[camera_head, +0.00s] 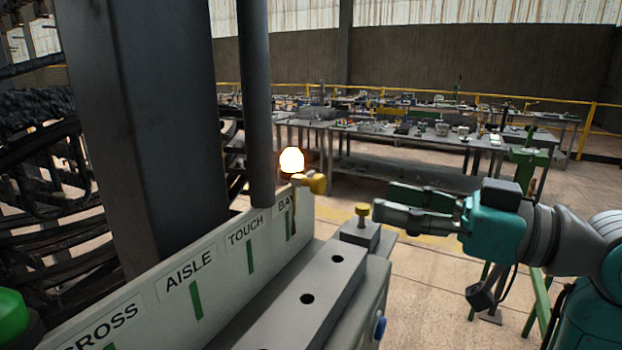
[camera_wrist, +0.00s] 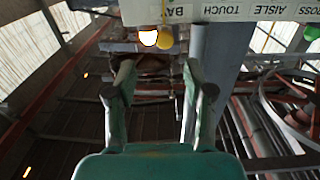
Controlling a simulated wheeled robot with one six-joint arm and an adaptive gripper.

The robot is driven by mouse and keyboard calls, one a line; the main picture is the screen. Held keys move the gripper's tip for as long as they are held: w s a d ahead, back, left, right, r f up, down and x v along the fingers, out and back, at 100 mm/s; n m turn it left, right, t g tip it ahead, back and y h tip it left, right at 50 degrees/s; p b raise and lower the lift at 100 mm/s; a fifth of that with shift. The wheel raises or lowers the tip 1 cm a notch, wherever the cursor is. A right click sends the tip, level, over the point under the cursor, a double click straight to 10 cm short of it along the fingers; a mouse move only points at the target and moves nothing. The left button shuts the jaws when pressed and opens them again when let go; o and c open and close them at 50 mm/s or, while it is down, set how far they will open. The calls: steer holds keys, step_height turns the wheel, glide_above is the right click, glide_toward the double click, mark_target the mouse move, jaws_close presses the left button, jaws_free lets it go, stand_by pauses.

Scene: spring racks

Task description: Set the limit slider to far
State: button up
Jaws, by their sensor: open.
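A grey rail (camera_head: 305,300) with round dark holes runs along the front of a pale label board (camera_head: 215,270). A grey block (camera_head: 360,234) with an upright yellow knob (camera_head: 362,210) sits at the rail's far end, near the partly hidden label "BA". Other labels read "TOUCH", "AISLE" and a cut-off "CROSS"; no label "far" shows. My gripper (camera_head: 385,207) is open and empty, its fingers pointing left, close to the right of the yellow knob. In the wrist view my gripper (camera_wrist: 160,80) is open below the upside-down board (camera_wrist: 235,11); no knob is between the fingers.
A lit lamp (camera_head: 291,160) and a yellow part (camera_head: 314,183) stand at the board's far end. A dark post (camera_head: 257,100) and a thick column (camera_head: 145,130) rise behind the board. A green dome (camera_head: 12,318) is at lower left. Workbenches (camera_head: 400,137) stand farther back.

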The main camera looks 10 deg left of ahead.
mark_target(323, 183)
steer(key=x, duration=1.1)
steer(key=shift+s+a+r, duration=0.1)
steer(key=shift+s+r, duration=0.2)
steer(key=shift+s, duration=0.05)
jaws_close()
